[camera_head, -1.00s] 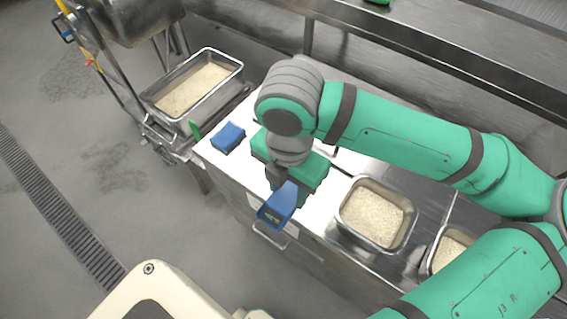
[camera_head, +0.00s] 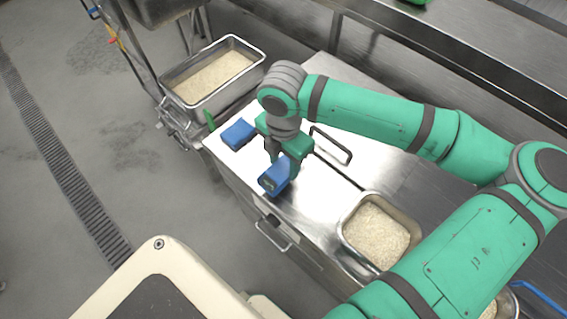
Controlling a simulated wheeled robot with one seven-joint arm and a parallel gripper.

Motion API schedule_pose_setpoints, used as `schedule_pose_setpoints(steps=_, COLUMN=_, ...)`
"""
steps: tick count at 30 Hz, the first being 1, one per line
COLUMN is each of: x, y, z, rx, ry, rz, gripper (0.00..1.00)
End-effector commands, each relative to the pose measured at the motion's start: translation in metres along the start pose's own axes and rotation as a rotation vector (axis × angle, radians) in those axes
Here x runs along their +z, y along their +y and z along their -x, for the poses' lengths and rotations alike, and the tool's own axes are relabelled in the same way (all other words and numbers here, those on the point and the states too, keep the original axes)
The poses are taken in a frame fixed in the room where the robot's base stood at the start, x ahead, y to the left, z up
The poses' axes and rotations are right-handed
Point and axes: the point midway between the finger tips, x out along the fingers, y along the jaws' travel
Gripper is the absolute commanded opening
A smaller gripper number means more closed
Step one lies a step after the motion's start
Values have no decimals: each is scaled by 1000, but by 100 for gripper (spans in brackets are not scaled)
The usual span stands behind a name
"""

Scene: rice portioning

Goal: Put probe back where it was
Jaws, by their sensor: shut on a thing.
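The probe (camera_head: 273,181) is a blue handheld piece with a small dark display on its face. My gripper (camera_head: 284,166) is shut on it and holds it over the front part of the steel table, near the front edge. I cannot tell whether the probe touches the table top. A blue block-shaped piece (camera_head: 238,134), possibly the probe's holder, sits on the table's left end, to the upper left of my gripper. The gripper fingers are partly hidden by the probe and the wrist.
A steel pan of rice (camera_head: 381,236) sits on the table (camera_head: 325,194) to the right. A larger rice tray (camera_head: 212,77) stands beyond the left end. A black handle (camera_head: 331,146) lies behind my gripper. The table between probe and blue block is clear.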

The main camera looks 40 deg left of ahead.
Motion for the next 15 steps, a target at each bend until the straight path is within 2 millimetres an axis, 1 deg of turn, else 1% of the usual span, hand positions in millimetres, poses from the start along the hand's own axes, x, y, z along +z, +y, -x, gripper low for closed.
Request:
schedule_pose_setpoints(steps=4, x=3, y=4, z=-10, rx=-3, ry=1, rz=-4, gripper=21)
schedule_pose_setpoints(steps=9, x=3, y=2, z=-34, rx=-2, ry=1, rz=-8, gripper=21)
schedule_pose_setpoints(steps=12, x=3, y=2, z=-39, rx=-1, ry=0, rz=-8, gripper=21)
schedule_pose_setpoints(steps=15, x=4, y=2, z=-39, rx=0, ry=0, rz=-9, gripper=21)
